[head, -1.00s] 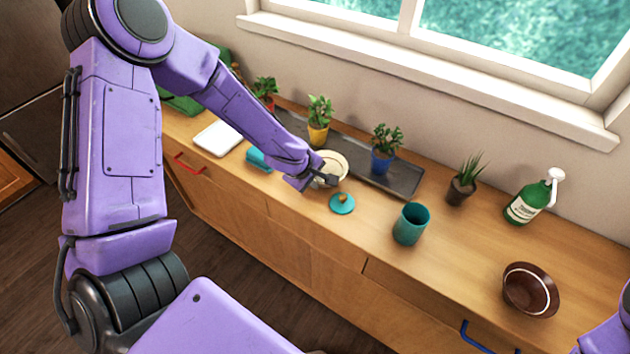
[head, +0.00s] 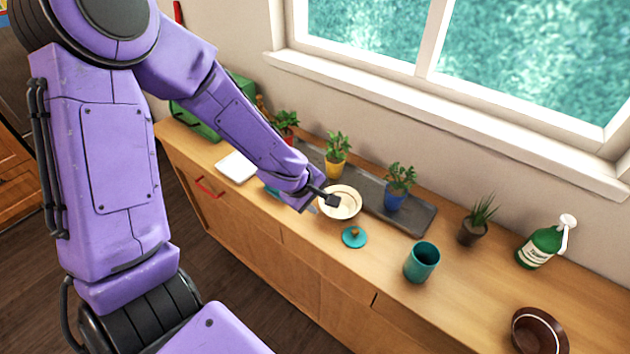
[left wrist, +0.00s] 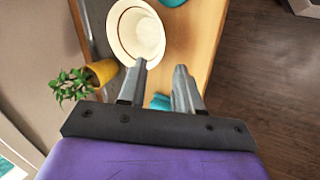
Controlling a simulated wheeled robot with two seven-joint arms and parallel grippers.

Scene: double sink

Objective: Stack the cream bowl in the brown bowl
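The cream bowl (head: 345,207) stands upright on the counter at the front edge of a dark tray. It also shows in the left wrist view (left wrist: 140,35), empty, just beyond the fingertips. My left gripper (head: 332,199) is at the bowl's left side, with a finger overlapping its rim in the head view. In the left wrist view the fingers (left wrist: 160,66) are apart with nothing between them; whether one touches the rim I cannot tell. The brown bowl (head: 538,333) sits at the lower right of the head view, cut by the bottom edge. My right gripper is out of view.
Counter between cup and brown bowl is clear.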

